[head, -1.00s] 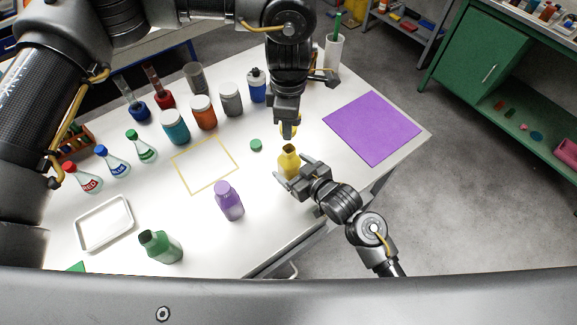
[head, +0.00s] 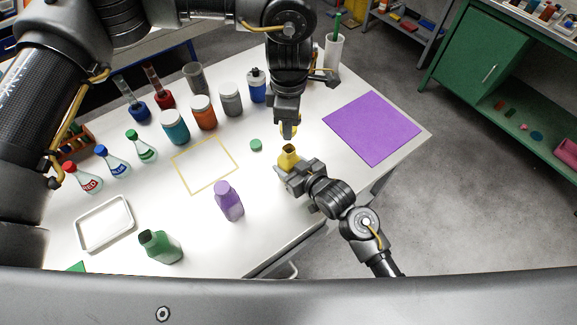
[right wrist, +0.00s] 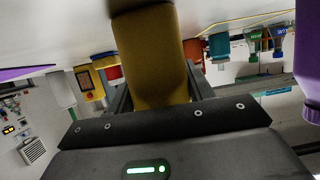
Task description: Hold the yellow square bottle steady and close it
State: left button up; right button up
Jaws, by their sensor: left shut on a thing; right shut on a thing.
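The yellow square bottle (head: 287,153) stands upright near the table's right front edge, its open dark mouth facing up. My right gripper (head: 288,168) is shut on its body from the front right and hides its lower part. In the right wrist view the yellow bottle (right wrist: 152,60) fills the space between my two fingers. My left gripper (head: 288,125) points down just above and behind the bottle, shut on a small yellow cap (head: 284,129). The cap is apart from the bottle's mouth.
A green cap (head: 256,145) lies left of the bottle. A purple bottle (head: 229,202) and a green bottle (head: 160,246) stand nearer the front. A yellow-outlined square (head: 204,190) is bare. Jars line the back; a purple mat (head: 372,127) lies right.

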jog(key=shift+c, duration=1.2)
pick_arm(q)
send_over(289, 148)
jog(key=shift+f, duration=2.5)
jog(key=shift+f, duration=0.1)
jog(key=shift+f, duration=0.8)
jog(key=shift+f, duration=0.6)
